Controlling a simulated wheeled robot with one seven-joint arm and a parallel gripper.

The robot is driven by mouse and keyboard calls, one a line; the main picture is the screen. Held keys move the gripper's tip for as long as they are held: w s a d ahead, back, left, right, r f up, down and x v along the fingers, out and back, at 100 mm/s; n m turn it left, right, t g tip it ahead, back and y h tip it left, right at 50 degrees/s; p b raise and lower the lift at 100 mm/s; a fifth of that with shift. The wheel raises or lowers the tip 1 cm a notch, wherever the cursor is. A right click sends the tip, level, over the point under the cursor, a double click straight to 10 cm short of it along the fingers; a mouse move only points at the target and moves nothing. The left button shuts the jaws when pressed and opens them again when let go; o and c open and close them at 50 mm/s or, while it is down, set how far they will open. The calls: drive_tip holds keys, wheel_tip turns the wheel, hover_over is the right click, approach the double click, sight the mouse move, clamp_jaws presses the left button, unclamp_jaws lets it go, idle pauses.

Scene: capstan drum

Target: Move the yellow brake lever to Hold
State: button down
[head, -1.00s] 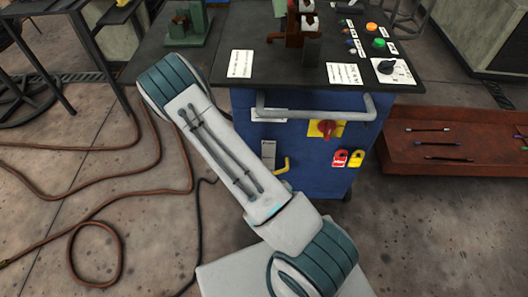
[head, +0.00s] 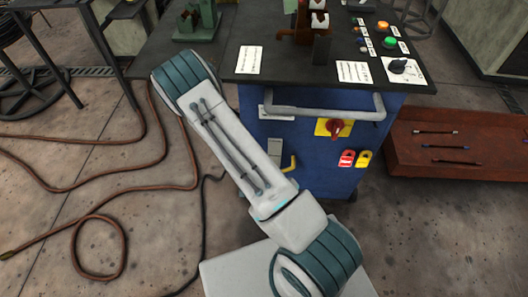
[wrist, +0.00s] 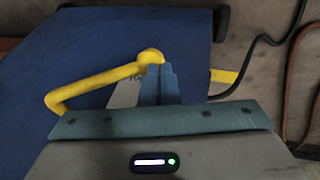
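The yellow brake lever (head: 293,163) sits low on the front of the blue cabinet, beside a small grey plate (head: 274,150). In the wrist view the lever (wrist: 95,87) is a bent yellow rod with a round knob at its upper end. My gripper (wrist: 161,72) has its two fingers together with only a thin line between them. The fingertips are right at the knob; I cannot tell whether they touch it. In the head view my arm hides the gripper. The Hold marking cannot be read.
A grey handle bar (head: 325,110) juts from the cabinet front above the lever. A red rotary switch (head: 337,128) on yellow and red and yellow padlocks (head: 355,159) are to the right. A rust-red tray (head: 440,165) stands further right. Hoses (head: 100,190) lie on the floor.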

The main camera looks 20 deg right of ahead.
drive_tip(key=shift+s+f, duration=0.1)
drive_tip(key=shift+s, duration=0.05)
drive_tip(key=s+a+r+p, duration=0.1)
drive_tip(key=a+r+p, duration=0.4)
drive_tip(key=r, duration=0.5)
drive_tip(key=s+a+r+p, duration=0.1)
drive_tip(key=a+r+p, duration=0.5)
drive_tip(key=a+r, duration=0.2)
drive_tip(key=shift+v, duration=1)
drive_tip(key=shift+w+d+r, duration=0.1)
drive_tip(key=shift+w, duration=0.15)
drive_tip(key=shift+p, duration=0.3)
